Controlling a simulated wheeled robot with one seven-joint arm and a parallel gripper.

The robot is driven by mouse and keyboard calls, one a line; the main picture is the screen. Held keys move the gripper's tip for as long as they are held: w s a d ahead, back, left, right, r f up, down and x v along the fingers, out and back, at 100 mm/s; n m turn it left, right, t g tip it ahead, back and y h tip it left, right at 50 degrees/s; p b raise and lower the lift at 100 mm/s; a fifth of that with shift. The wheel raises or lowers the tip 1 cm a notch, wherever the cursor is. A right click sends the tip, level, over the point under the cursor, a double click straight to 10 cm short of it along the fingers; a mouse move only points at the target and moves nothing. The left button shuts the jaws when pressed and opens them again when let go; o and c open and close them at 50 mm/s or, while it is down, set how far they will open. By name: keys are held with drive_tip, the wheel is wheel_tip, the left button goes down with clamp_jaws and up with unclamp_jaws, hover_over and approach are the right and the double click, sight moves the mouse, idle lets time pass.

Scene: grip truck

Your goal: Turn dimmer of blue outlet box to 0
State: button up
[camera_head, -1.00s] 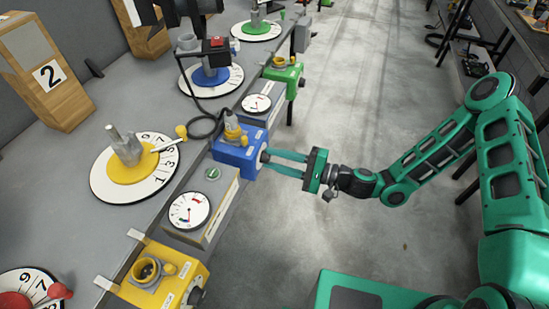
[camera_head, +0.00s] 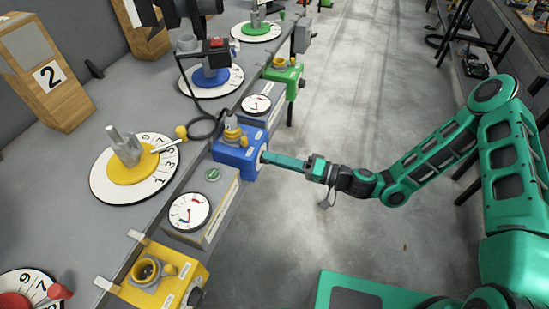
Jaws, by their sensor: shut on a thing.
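The blue outlet box (camera_head: 236,156) is mounted at the table's edge, left of centre, with a grey and yellow plug (camera_head: 232,132) standing in its top. Its dimmer knob is on the side facing my arm and is mostly hidden by my fingers. My gripper (camera_head: 268,157) reaches in from the right, with its fingertips at that side of the box, shut on the dimmer knob. The fingers overlap one another in this view. The dimmer's setting cannot be read.
A yellow outlet box (camera_head: 160,278) with an empty socket is nearer on the same edge; a green outlet box (camera_head: 284,76) is farther along. A dial gauge (camera_head: 189,212) sits beside the blue box. A black cable (camera_head: 207,130) loops from the plug. The floor (camera_head: 370,100) beside the table is clear.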

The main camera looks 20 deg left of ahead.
drive_tip(key=shift+w+d+f+n, duration=0.15)
drive_tip(key=shift+f+n, duration=0.1)
drive_tip(key=shift+n, duration=0.25)
drive_tip(key=o, duration=1)
drive_tip(key=shift+o, duration=0.2)
drive_tip(key=shift+r, duration=0.1)
drive_tip(key=d, duration=1)
drive_tip(key=shift+s+d, duration=0.3)
drive_tip(key=shift+s, duration=0.15)
